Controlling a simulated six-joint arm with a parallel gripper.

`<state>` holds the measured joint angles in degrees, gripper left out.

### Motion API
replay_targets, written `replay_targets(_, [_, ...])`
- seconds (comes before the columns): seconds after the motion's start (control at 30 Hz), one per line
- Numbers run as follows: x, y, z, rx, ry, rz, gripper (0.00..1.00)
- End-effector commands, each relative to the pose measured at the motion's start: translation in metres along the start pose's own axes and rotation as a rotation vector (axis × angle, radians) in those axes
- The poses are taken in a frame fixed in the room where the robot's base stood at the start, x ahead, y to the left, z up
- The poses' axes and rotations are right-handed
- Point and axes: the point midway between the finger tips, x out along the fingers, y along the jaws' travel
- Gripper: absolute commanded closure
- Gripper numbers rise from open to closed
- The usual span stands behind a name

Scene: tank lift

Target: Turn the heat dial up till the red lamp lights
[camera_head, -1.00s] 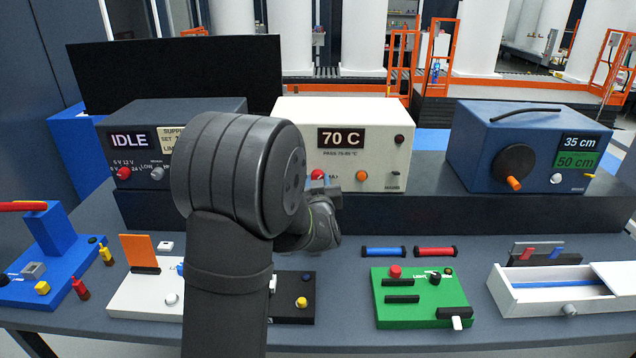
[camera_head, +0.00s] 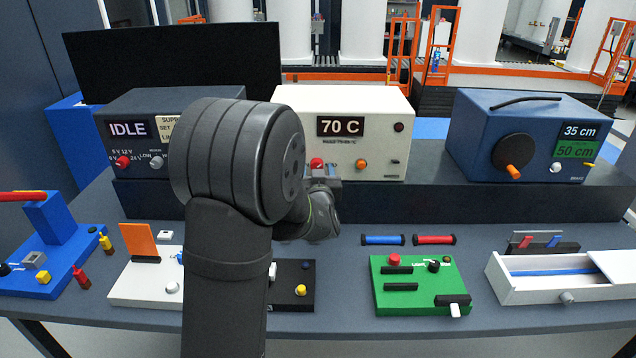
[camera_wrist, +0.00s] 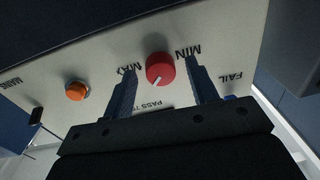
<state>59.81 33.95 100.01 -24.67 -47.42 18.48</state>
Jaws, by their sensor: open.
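The white heater box (camera_head: 380,105) reads 70 C on its dark display (camera_head: 340,126). Its red dial (camera_wrist: 160,68) has a white pointer mark towards the lower left, and stands between MIN and MAX labels in the upside-down wrist view. The dial also shows in the head view (camera_head: 316,163), just above my gripper. My gripper (camera_wrist: 160,76) is open, with one finger on either side of the dial and gaps between. A dark red round lamp (camera_head: 399,127) at the box's upper right looks unlit.
An orange knob (camera_head: 361,163) sits right of the dial. A blue box (camera_head: 530,130) stands right and a dark grey box (camera_head: 170,110) left, partly behind my arm. A green board (camera_head: 420,285) and a white tray (camera_head: 520,285) lie in front.

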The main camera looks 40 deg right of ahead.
Motion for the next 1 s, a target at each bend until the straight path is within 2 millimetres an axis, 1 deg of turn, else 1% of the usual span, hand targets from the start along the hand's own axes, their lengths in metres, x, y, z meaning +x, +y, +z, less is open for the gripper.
replay_targets(0.17, [-0.025, 0.000, -0.001, 0.000, 0.000, 0.001, 0.47])
replay_targets(0.5, [-0.108, 0.001, -0.001, 0.000, 0.000, 0.003, 0.47])
replay_targets(0.6, [-0.130, 0.001, -0.001, 0.000, 0.001, 0.003, 0.47])
replay_targets(0.7, [-0.148, 0.001, 0.000, 0.000, 0.000, 0.002, 0.47])
replay_targets(0.83, [-0.164, 0.001, 0.000, 0.000, 0.000, 0.002, 0.47])
replay_targets(1.0, [-0.171, 0.000, 0.000, 0.000, 0.001, 0.000, 0.47])
